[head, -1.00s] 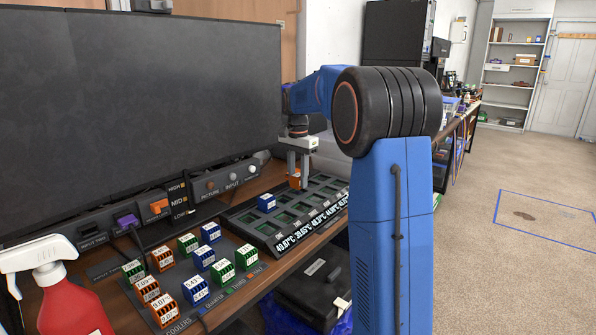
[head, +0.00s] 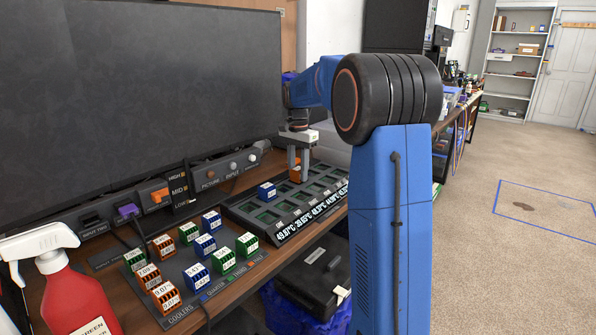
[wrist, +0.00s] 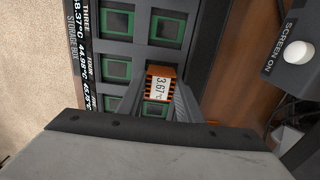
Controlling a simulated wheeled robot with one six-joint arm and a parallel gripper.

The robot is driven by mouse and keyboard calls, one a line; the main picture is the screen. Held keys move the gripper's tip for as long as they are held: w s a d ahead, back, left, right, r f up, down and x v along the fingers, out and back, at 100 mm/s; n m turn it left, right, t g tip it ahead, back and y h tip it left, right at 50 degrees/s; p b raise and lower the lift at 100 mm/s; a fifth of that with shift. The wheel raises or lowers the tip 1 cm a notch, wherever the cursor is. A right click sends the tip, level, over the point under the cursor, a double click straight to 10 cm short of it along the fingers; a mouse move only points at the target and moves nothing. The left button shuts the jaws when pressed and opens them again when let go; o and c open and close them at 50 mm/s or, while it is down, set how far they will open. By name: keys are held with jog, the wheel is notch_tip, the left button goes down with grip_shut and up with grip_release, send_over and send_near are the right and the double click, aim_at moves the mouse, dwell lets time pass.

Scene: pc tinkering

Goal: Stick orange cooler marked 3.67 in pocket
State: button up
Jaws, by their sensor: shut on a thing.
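The orange cooler marked 3.67 (wrist: 160,85) is between the fingers of my gripper (wrist: 160,98) in the wrist view, its label facing the camera. In the head view my gripper (head: 299,172) is shut on this orange cooler (head: 295,174), upright above the dark storage box (head: 240,211). The box has rows of green-lined square pockets, and some show empty in the wrist view, such as one pocket (wrist: 117,69). The cooler overlaps a pocket in the wrist view; I cannot tell whether it is inside or above it.
The cooler rack (head: 180,318) holds several orange, blue and green coolers. A large monitor (head: 130,110) stands behind, and a red spray bottle (head: 75,295) stands at front left.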

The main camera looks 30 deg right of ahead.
aim_at(298, 169)
jog(key=shift+f, duration=0.2)
jog(key=o, duration=1.1)
jog(key=shift+o, duration=0.2)
notch_tip(298, 169, up, 17)
jog(key=shift+r, duration=0.15)
dwell(0.4)
